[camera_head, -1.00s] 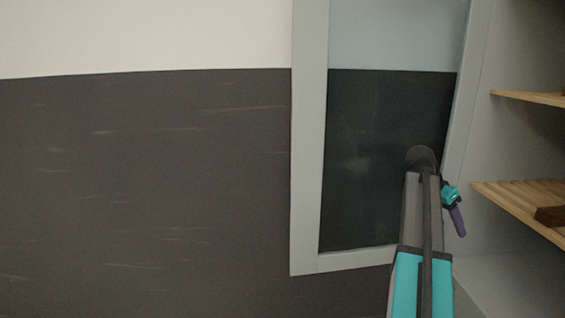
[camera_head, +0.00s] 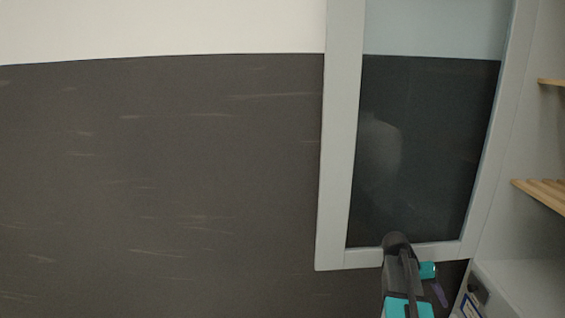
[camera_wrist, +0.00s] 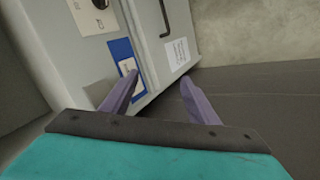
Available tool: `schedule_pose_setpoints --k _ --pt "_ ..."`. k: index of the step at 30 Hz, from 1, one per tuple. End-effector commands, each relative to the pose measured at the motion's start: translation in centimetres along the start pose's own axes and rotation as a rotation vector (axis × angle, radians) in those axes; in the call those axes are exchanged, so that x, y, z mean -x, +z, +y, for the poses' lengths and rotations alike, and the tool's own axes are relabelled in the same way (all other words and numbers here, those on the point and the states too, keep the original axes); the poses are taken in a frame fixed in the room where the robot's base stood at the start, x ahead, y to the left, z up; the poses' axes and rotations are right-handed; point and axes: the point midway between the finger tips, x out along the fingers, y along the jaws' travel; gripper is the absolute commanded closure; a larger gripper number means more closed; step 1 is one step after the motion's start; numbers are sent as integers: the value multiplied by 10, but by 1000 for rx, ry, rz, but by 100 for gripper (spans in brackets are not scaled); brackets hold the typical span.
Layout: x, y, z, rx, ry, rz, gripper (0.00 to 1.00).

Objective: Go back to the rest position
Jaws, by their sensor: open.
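My gripper (camera_wrist: 160,92) shows in the wrist view with its two purple fingers spread apart and nothing between them. In the head view my arm reaches up from the bottom, right of centre, and a purple finger of my gripper (camera_head: 439,294) shows at its right side, below the glass door's lower edge. The rest of the gripper is hidden behind the arm there. The wrist view looks past the fingers at a grey cabinet front and dark floor.
A grey-framed glass door (camera_head: 342,150) stands open at the right, beside a cabinet with wooden shelves (camera_head: 543,192). The grey cabinet front (camera_wrist: 150,35) carries a dark handle (camera_wrist: 165,17), a blue-edged label (camera_wrist: 126,62) and a white label (camera_wrist: 178,53). The dark area at left is clear.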

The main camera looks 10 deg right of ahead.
Motion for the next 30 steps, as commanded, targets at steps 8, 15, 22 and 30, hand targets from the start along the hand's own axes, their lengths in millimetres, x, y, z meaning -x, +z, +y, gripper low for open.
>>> schedule_pose_setpoints --k 8,15,22,30 --pt "-21 51 -81 152 -76 -36 45" --pt "-40 107 -146 277 -147 -78 45" --pt "-55 169 -198 390 -210 -122 45" --pt "-71 248 -245 513 -279 -181 45"
